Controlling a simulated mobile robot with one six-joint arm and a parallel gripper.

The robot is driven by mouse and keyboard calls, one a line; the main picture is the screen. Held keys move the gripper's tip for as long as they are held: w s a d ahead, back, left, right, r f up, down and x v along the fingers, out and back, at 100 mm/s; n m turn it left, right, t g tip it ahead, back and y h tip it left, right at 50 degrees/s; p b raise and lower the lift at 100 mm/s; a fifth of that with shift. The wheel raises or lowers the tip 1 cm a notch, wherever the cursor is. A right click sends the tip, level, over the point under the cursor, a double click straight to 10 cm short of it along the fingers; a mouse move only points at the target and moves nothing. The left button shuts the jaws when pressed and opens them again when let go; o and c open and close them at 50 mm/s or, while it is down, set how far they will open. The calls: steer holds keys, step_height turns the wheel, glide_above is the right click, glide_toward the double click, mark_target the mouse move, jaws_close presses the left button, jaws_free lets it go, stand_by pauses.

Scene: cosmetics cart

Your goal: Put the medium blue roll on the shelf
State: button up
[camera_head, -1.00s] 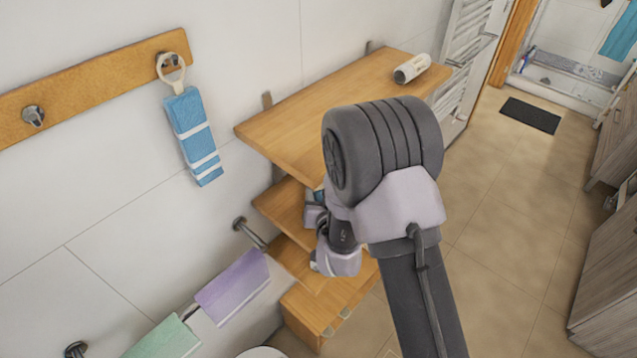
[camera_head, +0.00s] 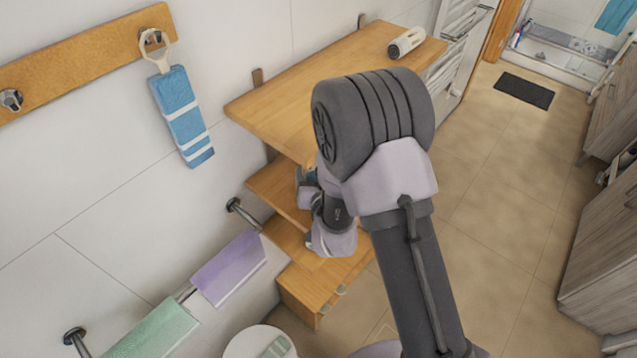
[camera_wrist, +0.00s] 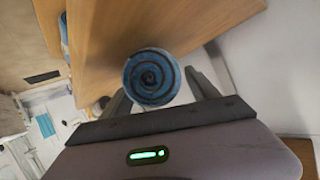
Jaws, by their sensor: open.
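The blue roll (camera_wrist: 152,77) shows its round end with a dark spiral in the wrist view. It lies between the two fingers of my gripper (camera_wrist: 157,84), which are apart, with visible room beside the right finger. The wooden shelf (camera_wrist: 165,28) is right behind the roll; I cannot tell whether the roll rests on it. In the head view the wooden shelf unit (camera_head: 325,70) stands against the wall with several boards. My wrist is beside its middle boards there, and my arm hides the gripper and most of the roll.
A blue striped towel (camera_head: 182,115) hangs from a wall hook. Purple (camera_head: 228,267) and green (camera_head: 155,330) towels hang on a rail at lower left. The tiled floor (camera_head: 505,190) at right is clear up to grey cabinets.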

steer(key=v, duration=0.7)
steer(key=shift+b, duration=0.4)
steer(key=p, duration=0.1)
steer(key=s+r+p, duration=0.2)
steer(key=p, duration=0.1)
steer(key=shift+s+d+r, duration=0.1)
steer(key=shift+s+d, duration=0.15)
steer(key=shift+d, duration=0.1)
steer(key=p, duration=0.3)
steer(key=shift+s+p, duration=0.3)
steer(key=shift+s+d+f+p, duration=0.15)
steer(key=shift+s+f+p, duration=0.1)
steer(key=shift+s+p, duration=0.25)
